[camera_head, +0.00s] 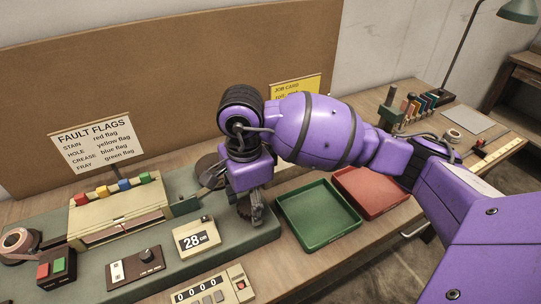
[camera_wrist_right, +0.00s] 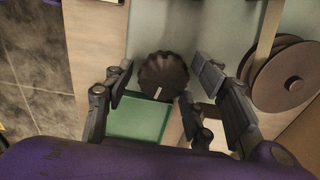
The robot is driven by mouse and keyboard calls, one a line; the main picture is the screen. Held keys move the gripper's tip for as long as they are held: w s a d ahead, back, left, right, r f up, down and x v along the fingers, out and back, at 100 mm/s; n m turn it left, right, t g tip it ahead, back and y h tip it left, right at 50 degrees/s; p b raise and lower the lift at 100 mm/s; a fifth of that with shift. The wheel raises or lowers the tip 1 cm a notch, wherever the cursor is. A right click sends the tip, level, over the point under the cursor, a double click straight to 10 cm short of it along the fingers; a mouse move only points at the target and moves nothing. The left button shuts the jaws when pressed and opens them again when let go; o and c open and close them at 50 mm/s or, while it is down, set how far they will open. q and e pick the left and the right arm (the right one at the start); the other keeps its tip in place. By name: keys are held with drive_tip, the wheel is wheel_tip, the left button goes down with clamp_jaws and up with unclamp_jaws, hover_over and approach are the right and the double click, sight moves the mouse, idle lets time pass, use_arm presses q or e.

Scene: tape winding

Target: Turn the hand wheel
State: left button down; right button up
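The hand wheel (camera_wrist_right: 163,72) is a dark, ribbed round knob with a white mark on its lower edge in the right wrist view. My right gripper (camera_wrist_right: 162,88) is open, with its fingers on either side of the wheel. Gaps show between the fingers and the wheel in that view; I cannot tell how far above it they are. In the head view my right gripper (camera_head: 250,205) points down at the right end of the green machine base (camera_head: 262,238), and its body hides most of the wheel. My left gripper is not in view.
A green tray (camera_head: 291,203) and a red tray (camera_head: 345,184) lie right of the machine. A brown reel (camera_wrist_right: 293,78) stands close beside the right finger. A display reading 28 cm (camera_head: 196,238) and a counter (camera_head: 212,292) are left of the gripper. A fault flags sign (camera_head: 97,142) stands behind.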

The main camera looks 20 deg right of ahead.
sight(249, 206)
drive_tip(key=shift+r, duration=0.1)
drive_tip(key=c, duration=0.8)
drive_tip(key=shift+o, duration=0.2)
drive_tip(key=shift+a+m, duration=0.1)
drive_tip(key=shift+m, duration=0.2)
drive_tip(key=o, duration=1.1)
drive_tip(key=shift+r, duration=0.1)
drive_tip(key=shift+w+r, duration=0.1)
drive_tip(key=shift+r, duration=0.25)
wheel_tip(249, 206, up, 11)
